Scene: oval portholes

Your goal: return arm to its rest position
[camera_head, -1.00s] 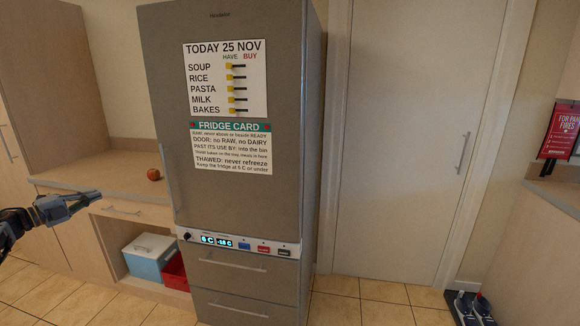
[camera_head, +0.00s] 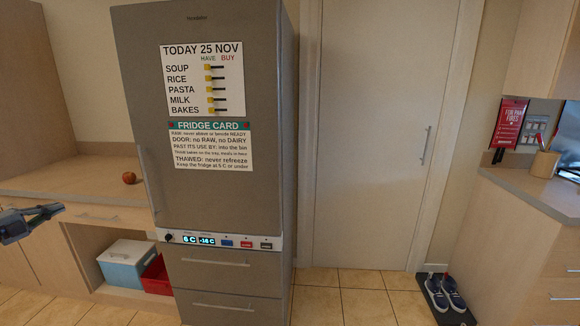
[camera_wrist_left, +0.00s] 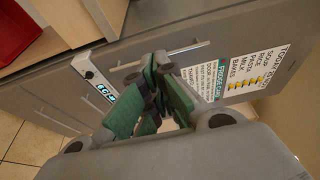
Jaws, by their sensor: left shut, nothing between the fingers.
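My left gripper (camera_head: 50,212) shows at the left edge of the head view, in front of the low cabinets and apart from everything. Its rest of the arm is cut off by the picture edge. In the left wrist view its green-padded fingers (camera_wrist_left: 152,100) are together with nothing between them. The tall grey fridge (camera_head: 215,215) stands shut behind, to the right of the gripper. My right gripper is in neither view.
The counter (camera_head: 75,187) at left holds a red-brown round fruit (camera_head: 129,178). Below it stand a blue-and-white cool box (camera_head: 126,262) and a red crate (camera_head: 157,275). A closed door (camera_head: 370,130) is right of the fridge. Shoes (camera_head: 445,292) lie on a dark mat. The tiled floor between is clear.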

